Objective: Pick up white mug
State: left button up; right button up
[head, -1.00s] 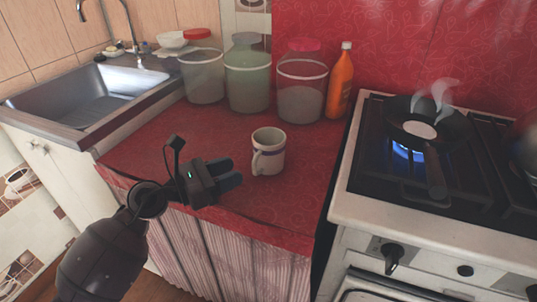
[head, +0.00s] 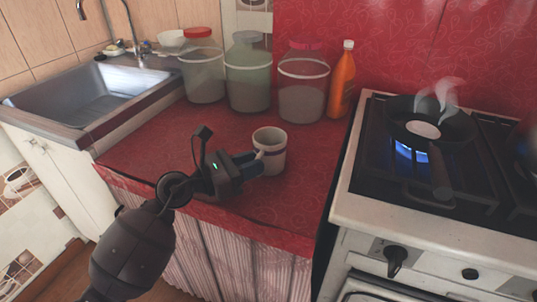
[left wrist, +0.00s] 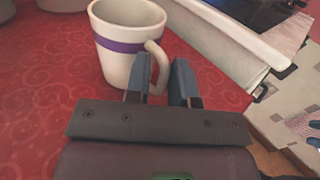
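The white mug (head: 273,141) with a purple band stands upright on the red oilcloth counter (head: 150,145), near the front edge. In the left wrist view the mug (left wrist: 120,62) is at the upper left, its handle pointing toward my gripper. My left gripper (head: 251,163) is at the mug's left, handle side. In the left wrist view its two fingers (left wrist: 161,78) are apart, with the lower handle between them. A gap shows beside the handle, so the fingers do not look closed on it. My right gripper is not in view.
Three large jars (head: 249,80) and an orange bottle (head: 342,80) stand at the back of the counter. A stove (head: 345,205) with a lit burner and steaming pan (head: 452,125) is on the right. A sink (head: 85,95) is on the left.

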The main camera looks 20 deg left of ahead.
pick_arm(q)
grip_shut()
jog(key=shift+r, duration=0.15)
jog(key=shift+r+p, duration=0.65)
jog(key=shift+r, duration=0.7)
notch_tip(320, 180, up, 7)
jog(key=p, duration=0.3)
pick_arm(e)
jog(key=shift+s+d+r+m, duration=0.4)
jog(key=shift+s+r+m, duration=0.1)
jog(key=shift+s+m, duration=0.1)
pick_arm(q)
jog(key=shift+s, duration=0.15)
dwell(1.9)
